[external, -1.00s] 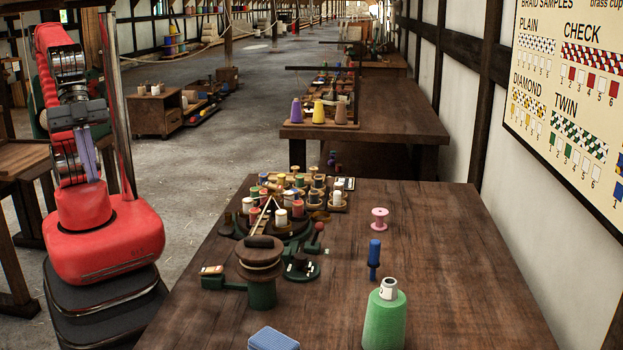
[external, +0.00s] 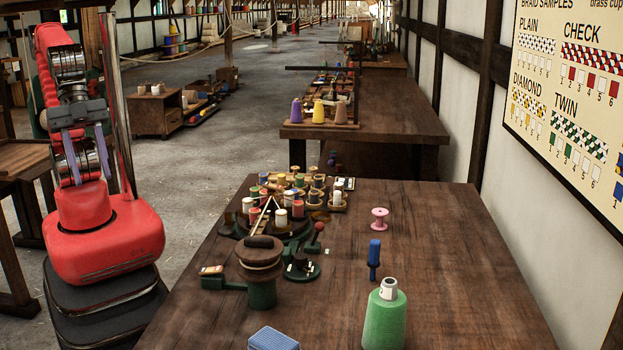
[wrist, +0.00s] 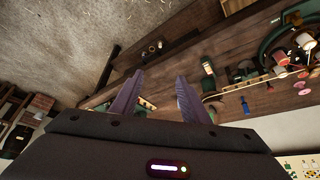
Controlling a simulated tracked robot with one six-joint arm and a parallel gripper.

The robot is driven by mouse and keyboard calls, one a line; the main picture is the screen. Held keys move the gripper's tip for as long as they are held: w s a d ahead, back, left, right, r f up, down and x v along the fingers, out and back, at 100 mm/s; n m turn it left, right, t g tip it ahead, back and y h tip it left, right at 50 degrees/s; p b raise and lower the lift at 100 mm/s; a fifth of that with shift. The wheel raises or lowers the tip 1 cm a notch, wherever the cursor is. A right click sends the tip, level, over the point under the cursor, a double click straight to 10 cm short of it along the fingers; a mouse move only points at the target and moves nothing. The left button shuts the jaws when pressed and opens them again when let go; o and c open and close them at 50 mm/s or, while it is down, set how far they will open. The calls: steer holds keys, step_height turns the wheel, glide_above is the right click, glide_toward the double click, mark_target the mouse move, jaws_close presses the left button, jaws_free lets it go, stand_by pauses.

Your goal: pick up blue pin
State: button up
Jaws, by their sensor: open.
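The blue pin (external: 374,252) stands upright on the right part of the near dark wooden table (external: 420,205), between a pink spool and a green cone. A small dark blue shape (wrist: 245,105) in the wrist view may be the same pin. My gripper (external: 90,178) is over my red base at the left, off the table and far from the pin. Its purple fingers are spread apart and empty. They also show in the wrist view, with a clear gap between the tips.
The pink spool (external: 379,218) stands behind the pin, and the green cone (external: 384,318) in front of it. A carousel of several bobbins and a dark winder (external: 260,270) stand on the table's left side. A blue block (external: 273,340) lies at the front. The table's right side is bare.

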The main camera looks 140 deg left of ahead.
steer(key=w+a+r+n+t+y, duration=0.1)
steer(key=w+a, duration=0.4)
steer(key=w, duration=0.3)
steer(key=w+a+n+t+y, duration=0.1)
steer(key=w+a, duration=0.4)
steer(key=w, duration=0.2)
steer(key=n+t+y, duration=0.4)
steer(key=y, duration=0.1)
glide_above(374, 263)
steer(key=s+d, duration=0.2)
steer(key=s, duration=0.3)
step_height(374, 263, down, 18)
steer(key=shift+w+a+f, duration=0.15)
steer(key=shift+a, duration=0.1)
steer(key=shift+x, duration=2.5)
